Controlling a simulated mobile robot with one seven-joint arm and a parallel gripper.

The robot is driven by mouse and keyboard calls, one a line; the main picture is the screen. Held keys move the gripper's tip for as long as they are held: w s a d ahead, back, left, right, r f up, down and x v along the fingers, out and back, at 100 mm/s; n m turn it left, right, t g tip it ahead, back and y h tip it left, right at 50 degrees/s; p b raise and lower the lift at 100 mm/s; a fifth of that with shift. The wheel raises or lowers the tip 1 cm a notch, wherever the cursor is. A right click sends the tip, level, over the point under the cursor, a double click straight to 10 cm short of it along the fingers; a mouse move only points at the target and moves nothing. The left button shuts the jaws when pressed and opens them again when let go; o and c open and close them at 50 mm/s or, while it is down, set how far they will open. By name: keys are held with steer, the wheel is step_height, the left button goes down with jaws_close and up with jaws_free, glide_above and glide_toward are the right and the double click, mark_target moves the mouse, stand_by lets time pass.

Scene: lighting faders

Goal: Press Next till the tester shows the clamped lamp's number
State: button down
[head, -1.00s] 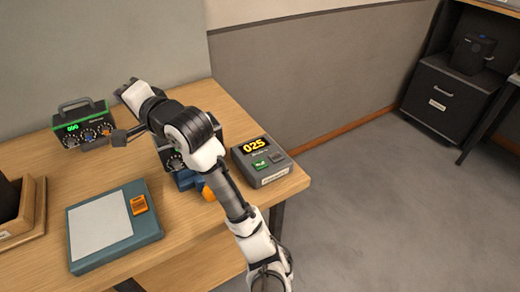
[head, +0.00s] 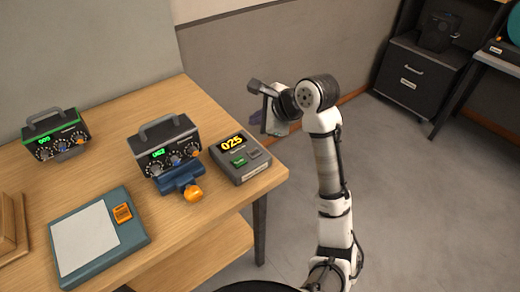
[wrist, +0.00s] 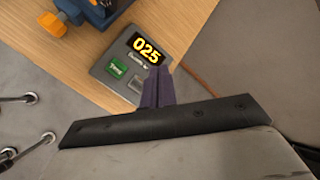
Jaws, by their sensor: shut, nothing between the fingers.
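The tester (head: 240,170) is a grey box at the table's right corner. Its yellow display reads 025, also clear in the wrist view (wrist: 146,46). Below the display are a green button (head: 239,162) and a grey button (head: 254,154); their lettering is too small to read surely. A dark lamp box (head: 165,150) with knobs sits in a blue clamp (head: 180,178) with an orange knob; its green display seems to read 062. My gripper (head: 255,118) is shut and empty, raised to the right of the tester. Its purple fingertips (wrist: 158,70) appear beside the grey button in the wrist view.
A second box with knobs (head: 55,135), its display lit green, stands at the back left. A teal tablet (head: 140,228) with a pale panel and orange piece lies at front left. A wooden tray (head: 22,240) is at the left edge. Open floor lies right of the table.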

steer(key=shift+f, duration=0.15)
steer(key=b, duration=0.9)
glide_above(258, 154)
step_height(258, 154, down, 6)
steer(key=shift+f, duration=1.25)
steer(key=shift+f, duration=0.1)
stand_by(0.7)
steer(key=shift+f, duration=0.35)
steer(key=shift+f+p, duration=0.3)
steer(key=shift+f, duration=0.05)
stand_by(0.4)
steer(key=shift+r, duration=0.1)
steer(key=shift+r+p, duration=0.7)
steer(key=shift+p, duration=0.5)
